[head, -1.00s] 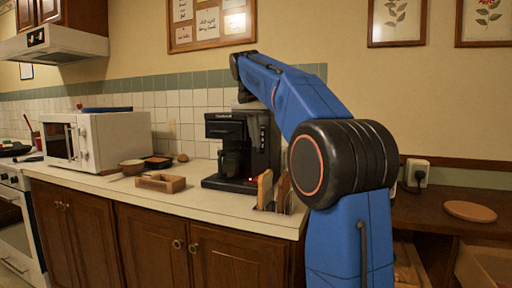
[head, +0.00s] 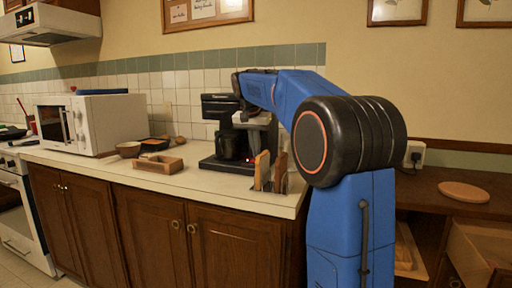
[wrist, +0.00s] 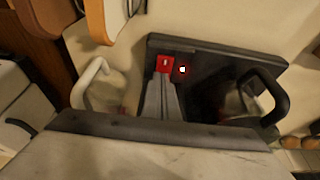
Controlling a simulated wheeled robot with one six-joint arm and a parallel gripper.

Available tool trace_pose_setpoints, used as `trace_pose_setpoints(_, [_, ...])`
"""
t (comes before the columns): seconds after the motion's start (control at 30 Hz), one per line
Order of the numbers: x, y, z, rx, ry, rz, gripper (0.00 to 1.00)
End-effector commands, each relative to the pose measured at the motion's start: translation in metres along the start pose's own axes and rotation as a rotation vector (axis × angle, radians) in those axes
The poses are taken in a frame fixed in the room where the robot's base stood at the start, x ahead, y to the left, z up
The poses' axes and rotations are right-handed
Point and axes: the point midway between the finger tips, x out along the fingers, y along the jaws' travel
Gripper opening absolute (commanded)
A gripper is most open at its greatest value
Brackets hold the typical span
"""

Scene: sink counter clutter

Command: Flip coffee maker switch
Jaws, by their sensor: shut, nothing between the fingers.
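The black coffee maker (head: 221,105) stands on the counter in the head view, partly hidden by my arm. In the wrist view its dark base (wrist: 215,68) carries a red switch (wrist: 165,64) beside a small lit indicator (wrist: 182,69) with a red glow. A dark carafe (head: 232,144) sits in the machine; its handle (wrist: 270,95) shows at right in the wrist view. My gripper (wrist: 163,82) is shut and empty, its fingertips just short of the switch in the picture. I cannot tell whether they touch it. The head view does not show the fingertips clearly.
Upright wooden boards (head: 262,170) stand at the counter's right end, close to the coffee maker. A white handle (wrist: 90,80) is left of my fingers.

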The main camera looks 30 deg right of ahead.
Motion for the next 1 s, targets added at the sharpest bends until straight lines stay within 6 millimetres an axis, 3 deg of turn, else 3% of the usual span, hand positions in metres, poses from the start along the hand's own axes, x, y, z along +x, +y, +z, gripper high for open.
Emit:
trace_pose_setpoints(0.57, [0.005,0.000,0.000,-0.001,-0.002,0.001,0.00])
trace_pose_setpoints(1.0, [0.001,-0.001,0.014,-0.003,-0.006,0.002,0.00])
